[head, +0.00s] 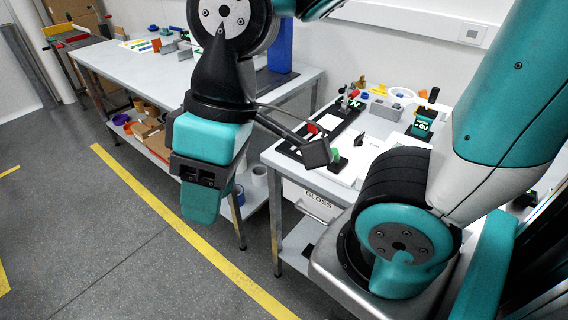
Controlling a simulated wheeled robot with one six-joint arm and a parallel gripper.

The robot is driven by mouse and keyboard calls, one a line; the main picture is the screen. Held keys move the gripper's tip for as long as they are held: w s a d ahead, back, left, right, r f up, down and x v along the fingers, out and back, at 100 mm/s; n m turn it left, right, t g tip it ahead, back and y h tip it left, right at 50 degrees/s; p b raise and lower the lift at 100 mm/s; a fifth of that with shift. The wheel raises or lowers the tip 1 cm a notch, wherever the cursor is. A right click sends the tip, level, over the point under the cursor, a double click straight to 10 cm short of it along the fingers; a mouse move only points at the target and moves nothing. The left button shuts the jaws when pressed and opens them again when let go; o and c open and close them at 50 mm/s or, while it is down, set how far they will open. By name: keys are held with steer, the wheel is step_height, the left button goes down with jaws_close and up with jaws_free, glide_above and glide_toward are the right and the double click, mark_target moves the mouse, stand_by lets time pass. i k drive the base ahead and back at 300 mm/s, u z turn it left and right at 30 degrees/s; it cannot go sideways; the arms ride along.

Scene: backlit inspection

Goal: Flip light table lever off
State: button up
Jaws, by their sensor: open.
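A light table (310,132) with a dark frame and a bright white strip appears to lie on the right-hand bench, partly hidden behind my arm's bracket. A red part (312,128) shows at its middle. A small black upright piece (360,139) stands on the white surface to its right. I cannot tell which of these is the lever, or its position. My gripper (203,205), teal below a black wrist, hangs over the floor left of the bench. It is open, touches nothing visible, and its fingertips overlap in this view.
The right bench (275,160) also holds a black gauge with a green display (423,122) and several small coloured parts. Another bench (130,65) stands at the back left. The floor between the yellow lines (150,200) is clear. My arm hides part of both benches.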

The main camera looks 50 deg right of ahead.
mark_target(336, 155)
steer(key=u, duration=0.25)
steer(key=k, duration=0.85)
steer(key=z, duration=1.1)
